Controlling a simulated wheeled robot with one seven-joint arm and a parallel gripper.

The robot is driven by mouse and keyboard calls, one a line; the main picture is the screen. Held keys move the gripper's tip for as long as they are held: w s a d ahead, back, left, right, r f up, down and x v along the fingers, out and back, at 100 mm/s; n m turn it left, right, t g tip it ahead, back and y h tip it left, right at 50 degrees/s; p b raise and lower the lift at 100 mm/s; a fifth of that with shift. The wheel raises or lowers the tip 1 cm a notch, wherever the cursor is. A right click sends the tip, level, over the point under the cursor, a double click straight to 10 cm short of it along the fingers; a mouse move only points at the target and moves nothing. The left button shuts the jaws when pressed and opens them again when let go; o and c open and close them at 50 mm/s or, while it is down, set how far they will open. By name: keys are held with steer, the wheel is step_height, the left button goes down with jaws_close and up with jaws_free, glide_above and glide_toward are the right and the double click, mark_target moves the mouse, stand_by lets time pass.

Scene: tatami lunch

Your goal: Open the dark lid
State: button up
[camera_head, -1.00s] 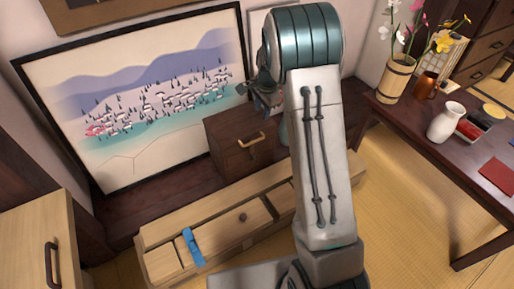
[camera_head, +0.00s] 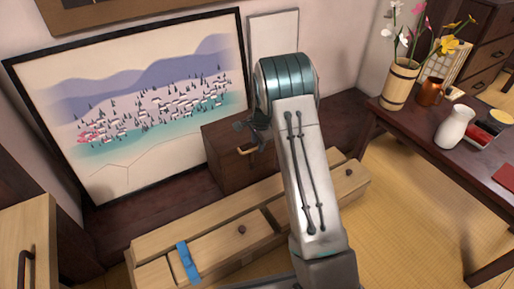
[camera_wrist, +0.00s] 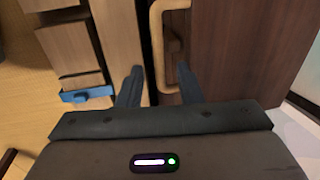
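A dark brown box (camera_head: 222,160) stands against the back wall, its dark lid (camera_wrist: 235,45) bearing a pale wooden handle (camera_head: 248,150). In the wrist view the handle (camera_wrist: 157,40) is a rounded loop at the top middle. My gripper (camera_wrist: 158,82) is open, its two dark fingers apart. The lower end of the handle appears between the fingers in that view; I cannot tell whether they touch it. In the head view my gripper (camera_head: 246,130) is small and dark, just above the handle, and my arm covers the box's right side.
A long pale wooden chest (camera_head: 215,215) with a blue strap (camera_head: 187,262) lies in front of the box. A framed picture (camera_head: 140,110) leans at the left. A low table (camera_head: 440,150) at the right carries a flower bucket (camera_head: 397,88) and a white vase (camera_head: 454,126).

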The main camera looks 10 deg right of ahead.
steer(key=shift+w+f, duration=0.1)
steer(key=shift+f, duration=0.4)
